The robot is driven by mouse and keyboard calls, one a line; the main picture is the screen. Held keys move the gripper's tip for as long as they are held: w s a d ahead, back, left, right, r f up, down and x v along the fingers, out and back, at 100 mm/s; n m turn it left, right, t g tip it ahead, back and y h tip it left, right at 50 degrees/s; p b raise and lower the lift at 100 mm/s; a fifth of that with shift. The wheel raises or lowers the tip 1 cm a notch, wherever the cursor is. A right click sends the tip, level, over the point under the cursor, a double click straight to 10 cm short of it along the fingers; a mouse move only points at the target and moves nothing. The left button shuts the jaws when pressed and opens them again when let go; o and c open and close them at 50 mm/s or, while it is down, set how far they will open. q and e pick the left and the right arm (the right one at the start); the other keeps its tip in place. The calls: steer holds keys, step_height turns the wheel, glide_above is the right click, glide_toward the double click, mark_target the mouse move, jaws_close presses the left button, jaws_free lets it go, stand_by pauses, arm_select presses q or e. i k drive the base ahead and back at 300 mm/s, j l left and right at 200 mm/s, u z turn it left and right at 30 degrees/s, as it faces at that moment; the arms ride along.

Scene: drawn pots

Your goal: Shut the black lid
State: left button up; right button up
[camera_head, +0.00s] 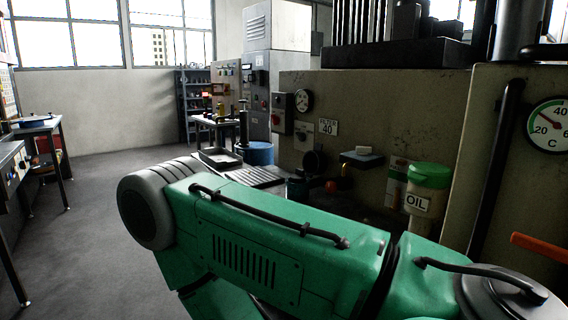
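A dark round cap-like part (313,162) sits on the front of the beige machine, below the "FILTER 40" label (327,127). It may be the black lid, but it is small and dark, and I cannot tell whether it is open or shut. A black cylindrical part (297,188) stands just below it, its lower part hidden behind the green link in the foreground. Neither of my grippers shows in the head view.
A large green link fills the lower foreground and hides part of the bench. An oil jar (429,192) with a green cap stands right of centre. An orange lever (540,249) juts in at right. Open floor (90,240) lies at left, beside a table (38,128).

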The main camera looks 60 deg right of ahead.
mark_target(315, 162)
steer(key=z, duration=0.45)
steer(key=i+z, duration=0.1)
steer(key=z, duration=0.35)
steer(key=j+z, duration=0.1)
steer(key=z, duration=0.35)
steer(key=i+j+z, duration=0.1)
steer(key=z, duration=0.35)
steer(key=j+z, duration=0.1)
steer(key=z, duration=0.35)
steer(key=i+j+z, duration=0.1)
steer(key=z, duration=0.6)
steer(key=i+j+z, duration=0.1)
steer(key=z, duration=0.25)
steer(key=j, duration=0.1)
